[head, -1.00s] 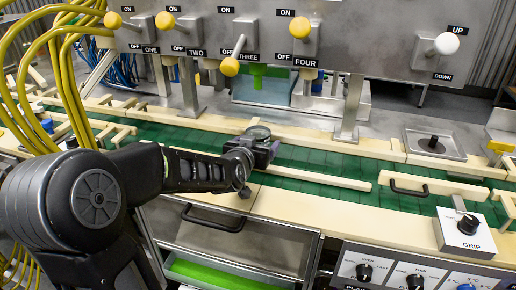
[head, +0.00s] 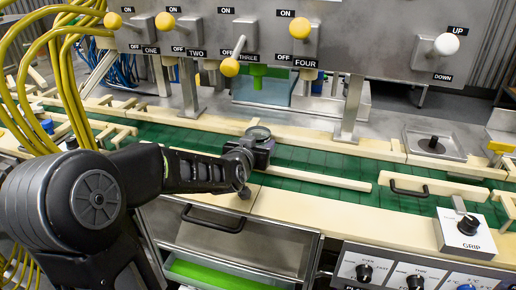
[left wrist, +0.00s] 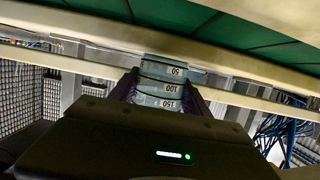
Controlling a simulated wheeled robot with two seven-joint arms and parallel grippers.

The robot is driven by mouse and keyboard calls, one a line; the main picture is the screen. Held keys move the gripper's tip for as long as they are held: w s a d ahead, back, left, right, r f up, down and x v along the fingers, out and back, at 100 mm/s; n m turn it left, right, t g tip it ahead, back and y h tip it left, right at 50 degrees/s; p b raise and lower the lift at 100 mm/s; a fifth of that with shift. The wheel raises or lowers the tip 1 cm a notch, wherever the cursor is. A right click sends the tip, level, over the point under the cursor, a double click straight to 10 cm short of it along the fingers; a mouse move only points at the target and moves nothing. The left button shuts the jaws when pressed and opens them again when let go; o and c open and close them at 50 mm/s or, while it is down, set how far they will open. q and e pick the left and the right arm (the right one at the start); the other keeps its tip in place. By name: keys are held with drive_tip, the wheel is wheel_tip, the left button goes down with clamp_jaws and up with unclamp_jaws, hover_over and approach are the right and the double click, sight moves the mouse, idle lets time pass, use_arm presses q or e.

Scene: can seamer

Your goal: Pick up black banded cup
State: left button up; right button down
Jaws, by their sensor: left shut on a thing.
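The cup (left wrist: 162,88) shows in the left wrist view as a clear, greyish cup with dark bands and the printed marks 50, 100 and 150. It sits between the two fingers of my left gripper (left wrist: 163,92), which is shut on it. In the head view, the round rim of the cup (head: 258,132) shows just above my left gripper (head: 260,148), over the green conveyor. The gripper hides most of the cup there. I cannot tell whether its base touches the belt. My right gripper is in neither view.
The green conveyor belt (head: 300,159) runs between pale rails (head: 310,178). A steel panel (head: 350,30) with yellow-knobbed levers hangs above, on posts (head: 349,110). A grip control box (head: 468,233) stands at the right. Yellow hoses (head: 68,80) hang at the left.

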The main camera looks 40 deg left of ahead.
use_arm(q)
wheel_tip(320, 180, up, 10)
drive_tip(key=p, duration=0.2)
idle(0.3)
idle(0.5)
